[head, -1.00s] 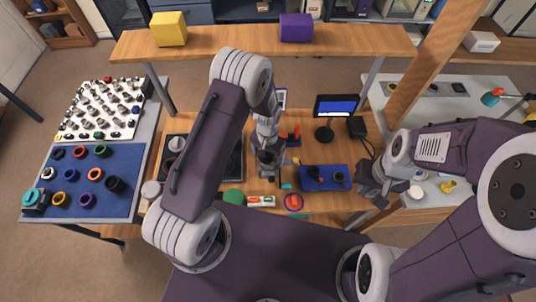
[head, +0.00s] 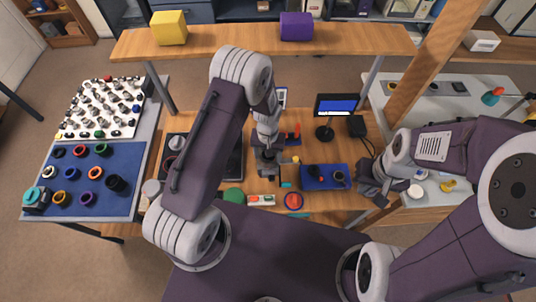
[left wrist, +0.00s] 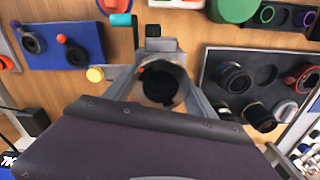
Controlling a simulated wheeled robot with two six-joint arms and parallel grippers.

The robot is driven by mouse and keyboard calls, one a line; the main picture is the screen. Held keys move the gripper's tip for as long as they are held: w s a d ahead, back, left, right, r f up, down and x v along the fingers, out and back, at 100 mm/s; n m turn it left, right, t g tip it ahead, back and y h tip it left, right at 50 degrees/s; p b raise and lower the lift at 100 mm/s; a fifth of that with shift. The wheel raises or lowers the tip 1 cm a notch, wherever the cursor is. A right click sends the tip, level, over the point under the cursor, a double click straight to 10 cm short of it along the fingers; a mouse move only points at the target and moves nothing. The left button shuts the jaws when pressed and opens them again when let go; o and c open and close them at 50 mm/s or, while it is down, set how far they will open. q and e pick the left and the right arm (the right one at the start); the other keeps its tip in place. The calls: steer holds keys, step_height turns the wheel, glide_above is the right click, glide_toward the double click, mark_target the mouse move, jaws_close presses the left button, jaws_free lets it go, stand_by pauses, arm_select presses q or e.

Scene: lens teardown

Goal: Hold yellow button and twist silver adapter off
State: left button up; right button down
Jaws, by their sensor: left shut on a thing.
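My left gripper (head: 268,172) is over the middle of the bench. In the left wrist view its two fingers (left wrist: 162,88) are shut on the sides of a dark round lens part with a pale silvery rim (left wrist: 177,82). I cannot tell whether this rim is the silver adapter.
A blue tray (head: 313,184) with dark parts lies right of the left gripper. A dark tray (left wrist: 212,72) with lens parts is on the other side. A small monitor (head: 336,105) stands at the back. A wooden shelf (head: 230,41) spans behind the bench.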

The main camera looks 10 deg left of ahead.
arm_select(q)
steer(key=shift+r+p, duration=0.75)
steer(key=shift+r, duration=0.25)
steer(key=shift+r+p, duration=1.95)
steer(key=shift+r, duration=0.55)
